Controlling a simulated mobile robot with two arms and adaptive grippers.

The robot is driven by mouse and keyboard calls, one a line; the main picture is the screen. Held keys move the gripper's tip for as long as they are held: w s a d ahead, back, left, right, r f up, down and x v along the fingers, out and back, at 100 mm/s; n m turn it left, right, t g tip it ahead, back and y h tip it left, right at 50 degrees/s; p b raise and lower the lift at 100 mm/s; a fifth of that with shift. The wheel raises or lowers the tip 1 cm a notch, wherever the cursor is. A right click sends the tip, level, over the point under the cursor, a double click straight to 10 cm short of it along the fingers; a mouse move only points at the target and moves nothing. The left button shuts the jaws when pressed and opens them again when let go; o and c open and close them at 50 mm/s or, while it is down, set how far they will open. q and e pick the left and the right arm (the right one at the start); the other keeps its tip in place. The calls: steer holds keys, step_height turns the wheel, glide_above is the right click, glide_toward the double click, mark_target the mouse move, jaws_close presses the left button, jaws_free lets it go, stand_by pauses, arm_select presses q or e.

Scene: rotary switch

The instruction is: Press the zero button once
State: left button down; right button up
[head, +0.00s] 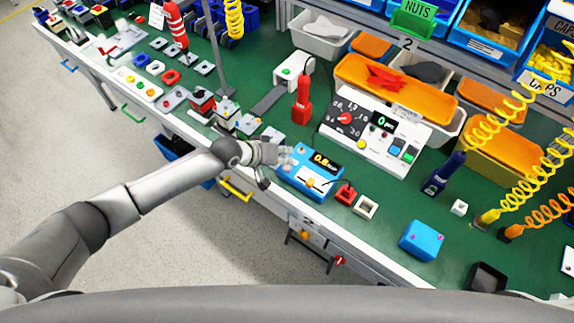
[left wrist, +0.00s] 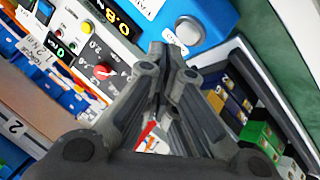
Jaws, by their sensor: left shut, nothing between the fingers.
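A blue device (head: 325,185) with a display reading about 0.8 lies near the table's front edge. Its blue body (left wrist: 222,18) and display (left wrist: 115,15) show at the top of the left wrist view. A round grey button (left wrist: 190,30) sits on its face; I cannot read a zero label on it. My left gripper (head: 282,156) is at the device's left end, partly covering it. In the left wrist view its fingers (left wrist: 166,52) are together and empty, with the tips just below the grey button. I cannot tell whether they touch it. My right gripper is not in view.
A white panel (head: 372,158) with a red dial and buttons stands behind the device. A red block (head: 345,194) and a white square piece (head: 366,207) lie to its right. A red bottle-like tool (head: 302,103) stands behind it.

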arm_select(q)
steer(key=shift+f, duration=0.15)
steer(key=shift+f, duration=0.3)
steer(key=shift+f+b, duration=0.45)
steer(key=shift+b, duration=0.15)
stand_by(0.5)
stand_by(0.4)
steer(key=shift+r+p, duration=0.85)
steer(key=shift+r, duration=0.05)
step_height(320, 180, up, 5)
steer(key=p, duration=0.4)
steer(key=shift+p, duration=0.4)
